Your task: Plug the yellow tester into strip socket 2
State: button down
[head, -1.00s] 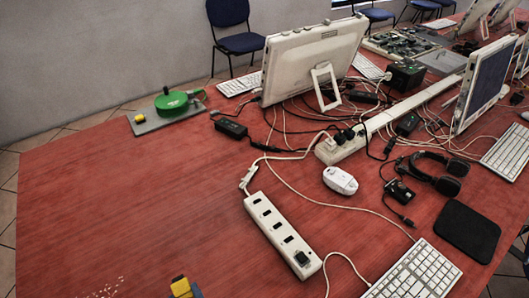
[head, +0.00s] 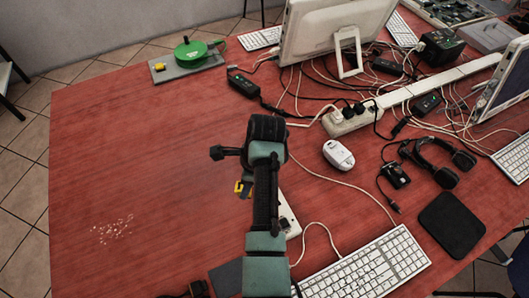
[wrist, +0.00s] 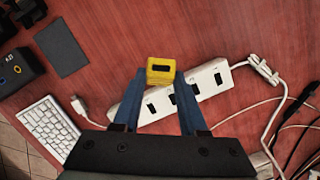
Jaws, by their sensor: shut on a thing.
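The yellow tester (wrist: 161,71) is a small block with a dark slot on its face. My gripper (wrist: 155,85) is shut on it, with a blue finger on each side. In the head view the tester (head: 238,187) shows as a yellow bit beside my arm. The white power strip (wrist: 222,75) lies on the table behind and below the tester in the wrist view, with dark sockets along its top. The tester appears above the strip and apart from it. My fingers hide part of the strip. In the head view my arm covers most of the strip (head: 289,213).
A white keyboard (head: 367,264), a mouse (head: 339,154) and a black pad (head: 451,225) lie right of the strip. A second power bar (head: 350,119) and tangled cables lie behind. A green round object (head: 190,50) sits on a grey plate. The table's left side is mostly clear.

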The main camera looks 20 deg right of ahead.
jog(key=w+d+r+m+t+h+p, duration=0.3)
jog(key=d+m+t, duration=0.35)
jog(key=m, duration=0.55)
jog(key=shift+t+y, duration=0.25)
jog(key=shift+y, duration=0.25)
notch_tip(320, 180, down, 6)
jog(key=b, duration=0.4)
jog(key=shift+b, duration=0.3)
jog(key=shift+r+p, duration=0.25)
jog(key=shift+p, duration=0.05)
jog(key=shift+p, duration=0.7)
jog(key=shift+s+a+f+b, duration=0.1)
jog(key=shift+f+b, duration=0.5)
jog(key=shift+f, duration=0.7)
jog(key=shift+c, duration=1.9)
grip_release()
jog(key=shift+r, duration=0.1)
